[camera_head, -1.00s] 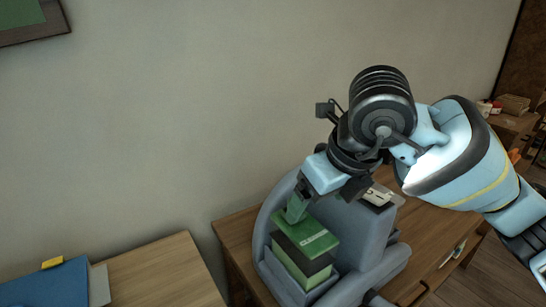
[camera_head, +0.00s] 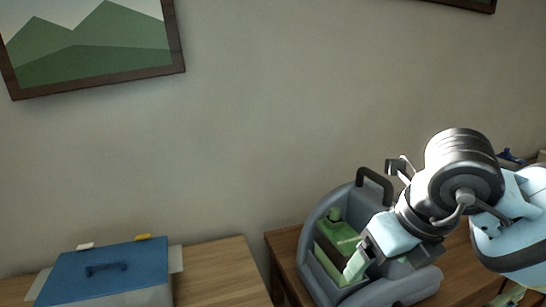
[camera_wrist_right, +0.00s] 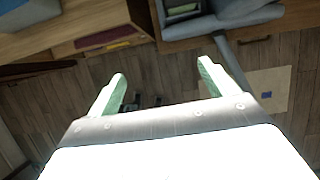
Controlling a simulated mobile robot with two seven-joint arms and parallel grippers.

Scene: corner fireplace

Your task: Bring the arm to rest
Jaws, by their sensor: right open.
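My right arm comes in from the right in the head view. Its gripper (camera_head: 355,266) appears in front of the grey caddy (camera_head: 312,245) and covers part of it. In the right wrist view the two pale green-lined fingers of this gripper (camera_wrist_right: 162,72) stand wide apart with nothing between them, over the wooden floor (camera_wrist_right: 170,85). My left gripper is not in view.
The caddy stands on a wooden desk (camera_head: 283,245). A second wooden table (camera_head: 222,268) at left bears a blue-lidded box (camera_head: 105,272). A framed picture (camera_head: 95,45) hangs on the wall. In the wrist view a tan sheet (camera_wrist_right: 262,92) lies on the floor.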

